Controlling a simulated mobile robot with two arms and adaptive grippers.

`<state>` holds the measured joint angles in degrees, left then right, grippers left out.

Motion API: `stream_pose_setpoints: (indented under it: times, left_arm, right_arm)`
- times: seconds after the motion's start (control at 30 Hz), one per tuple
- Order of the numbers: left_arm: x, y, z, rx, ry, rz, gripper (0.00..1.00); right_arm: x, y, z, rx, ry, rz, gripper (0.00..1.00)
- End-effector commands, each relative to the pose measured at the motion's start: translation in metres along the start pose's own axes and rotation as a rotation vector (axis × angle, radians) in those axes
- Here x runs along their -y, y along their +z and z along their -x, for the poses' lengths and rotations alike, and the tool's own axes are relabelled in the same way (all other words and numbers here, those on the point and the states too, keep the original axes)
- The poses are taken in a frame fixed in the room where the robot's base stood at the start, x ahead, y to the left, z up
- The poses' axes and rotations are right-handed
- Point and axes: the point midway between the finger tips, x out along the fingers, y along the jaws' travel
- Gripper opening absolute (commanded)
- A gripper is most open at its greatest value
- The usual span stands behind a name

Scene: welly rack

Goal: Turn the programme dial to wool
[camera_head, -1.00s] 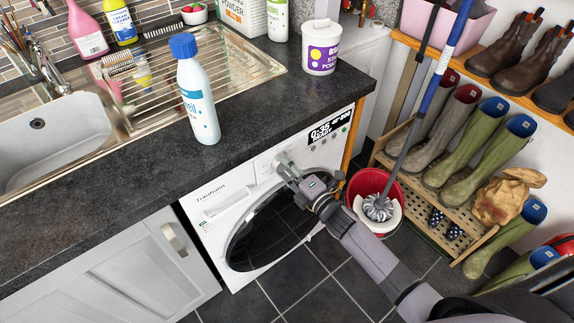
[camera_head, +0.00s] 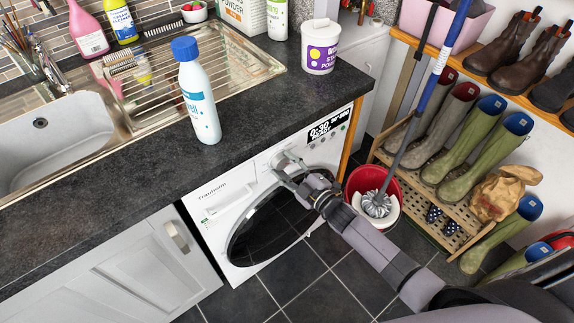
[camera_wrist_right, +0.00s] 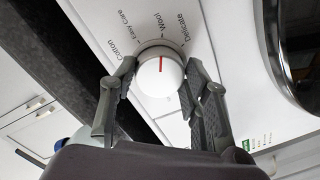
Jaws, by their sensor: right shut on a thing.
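The white programme dial (camera_wrist_right: 160,76) is on the front of the washing machine (camera_head: 213,214), below the worktop. In the right wrist view its red mark points up the picture, lined up with the Wool label (camera_wrist_right: 163,22). The Easy Care (camera_wrist_right: 146,33) and Cotton labels lie to the left, and Delicate (camera_wrist_right: 181,32) to the right. My right gripper (camera_head: 286,166) is shut on the dial, with one finger on each side of it, as the right wrist view (camera_wrist_right: 160,90) also shows. The machine's display (camera_head: 327,128) is lit, its small text hard to read. My left gripper is not in view.
A white bottle with a blue cap (camera_head: 197,92) and a white tub (camera_head: 320,50) stand on the dark worktop (camera_head: 140,165). A red bucket (camera_head: 365,180) with a mop is close to my right arm. Boots stand on the rack behind.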

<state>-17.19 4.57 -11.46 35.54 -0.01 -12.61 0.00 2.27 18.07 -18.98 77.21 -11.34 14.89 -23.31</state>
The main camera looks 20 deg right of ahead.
Motion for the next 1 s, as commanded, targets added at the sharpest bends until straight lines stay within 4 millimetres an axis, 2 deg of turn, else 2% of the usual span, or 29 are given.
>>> stream_pose_setpoints:
  times: [0.67,0.7,1.0]
  left_arm:
    - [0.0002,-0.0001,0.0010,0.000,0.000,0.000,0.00]
    - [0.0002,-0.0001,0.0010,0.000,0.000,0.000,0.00]
    - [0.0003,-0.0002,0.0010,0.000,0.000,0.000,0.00]
  right_arm:
    - [0.0001,0.0004,0.0000,-0.002,-0.001,-0.057,0.15]
    - [0.0001,0.0004,0.0000,-0.002,-0.001,-0.057,0.45]
    - [0.0002,0.0003,0.0000,-0.003,-0.001,-0.056,0.63]
